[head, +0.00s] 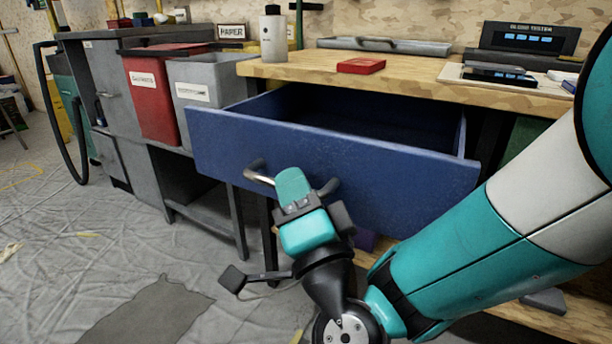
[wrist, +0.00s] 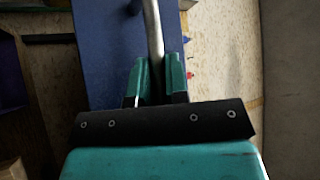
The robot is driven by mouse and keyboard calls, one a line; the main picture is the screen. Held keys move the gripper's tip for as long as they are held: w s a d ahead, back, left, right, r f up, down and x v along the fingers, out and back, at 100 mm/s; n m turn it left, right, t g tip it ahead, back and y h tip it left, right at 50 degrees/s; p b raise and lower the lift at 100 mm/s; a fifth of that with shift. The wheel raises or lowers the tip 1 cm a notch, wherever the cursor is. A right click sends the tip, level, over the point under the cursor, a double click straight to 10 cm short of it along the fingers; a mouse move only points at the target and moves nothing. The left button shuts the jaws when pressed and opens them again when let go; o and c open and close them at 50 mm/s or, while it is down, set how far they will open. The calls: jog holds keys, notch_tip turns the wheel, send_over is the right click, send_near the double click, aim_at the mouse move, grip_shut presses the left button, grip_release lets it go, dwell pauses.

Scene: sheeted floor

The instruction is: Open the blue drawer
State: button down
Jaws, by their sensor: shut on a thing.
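The blue drawer (head: 330,165) is pulled out from under the wooden workbench, and its dark inside shows from above. Its front also shows in the wrist view (wrist: 107,60). A metal bar handle (head: 259,174) is fixed to the drawer front. My gripper (head: 297,190) is at the handle in front of the drawer. In the wrist view my gripper (wrist: 159,80) has its two teal fingers shut on the handle bar (wrist: 153,35). In the head view my gripper hides the middle of the handle.
The workbench top (head: 310,68) holds a grey bottle (head: 273,35), a red box (head: 361,65) and a dark device (head: 526,40). A red bin (head: 153,90) and a grey bin (head: 207,85) stand left of the drawer. Sheeted floor (head: 130,240) is open at front left.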

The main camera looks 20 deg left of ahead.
jog(key=shift+s, duration=0.2)
jog(key=c, duration=1.4)
grip_release()
jog(key=b+v, duration=0.5)
jog(key=v, duration=0.7)
jog(key=shift+b, duration=0.4)
jog(key=shift+w, duration=0.1)
